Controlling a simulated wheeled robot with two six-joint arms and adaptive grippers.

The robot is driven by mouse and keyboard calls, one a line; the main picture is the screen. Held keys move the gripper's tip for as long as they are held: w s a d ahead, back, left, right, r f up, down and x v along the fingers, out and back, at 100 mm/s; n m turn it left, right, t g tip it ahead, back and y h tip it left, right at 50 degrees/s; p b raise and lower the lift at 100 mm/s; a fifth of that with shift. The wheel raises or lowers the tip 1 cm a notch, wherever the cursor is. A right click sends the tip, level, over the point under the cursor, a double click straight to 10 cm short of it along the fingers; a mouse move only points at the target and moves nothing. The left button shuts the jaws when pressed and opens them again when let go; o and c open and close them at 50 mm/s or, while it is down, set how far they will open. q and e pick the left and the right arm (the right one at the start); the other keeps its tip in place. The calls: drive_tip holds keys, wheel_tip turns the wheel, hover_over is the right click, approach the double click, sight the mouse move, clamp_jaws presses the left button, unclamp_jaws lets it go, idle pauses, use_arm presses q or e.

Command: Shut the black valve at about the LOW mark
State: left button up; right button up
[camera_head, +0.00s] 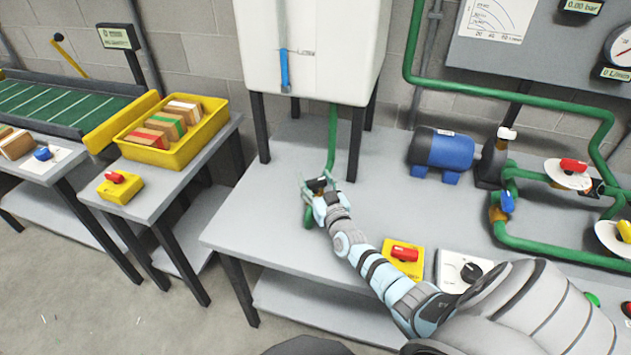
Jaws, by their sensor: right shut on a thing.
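My right gripper (318,190) reaches across the grey bench to the foot of the green pipe below the white tank (345,50). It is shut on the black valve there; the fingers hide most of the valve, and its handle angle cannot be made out. The tank's sight tube (282,22) has a blue column (285,72) in its lower part. The top of the blue is about level with a small mark (304,52) beside the tube, whose lettering is too small to read. My left gripper is not in view.
A blue pump (442,148) and green pipework with coloured valve handles stand on the bench (265,215) to the right. A yellow box with a red switch (404,254) and a dial plate (452,268) lie near my right arm. A yellow crate (150,152) stands on the left table.

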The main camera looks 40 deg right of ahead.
drive_tip(key=shift+r+m+g+h+p, duration=0.15)
drive_tip(key=shift+m+g+h+p, duration=0.45)
drive_tip(key=shift+m+h+p, duration=0.7)
drive_tip(key=shift+m+g+h+p, duration=0.45)
drive_tip(key=shift+h+p, duration=0.2)
drive_tip(key=shift+h, duration=0.45)
drive_tip(key=m+g+h, duration=0.1)
drive_tip(key=m+g+h+b, duration=0.1)
drive_tip(key=shift+f+h, duration=0.35)
drive_tip(key=shift+h, duration=0.05)
drive_tip(key=shift+r+m+g+h+b, duration=0.1)
drive_tip(key=shift+m+g+h+b, duration=1.1)
drive_tip(key=shift+g, duration=0.35)
drive_tip(key=o, duration=1.2)
drive_tip(key=shift+r, duration=0.1)
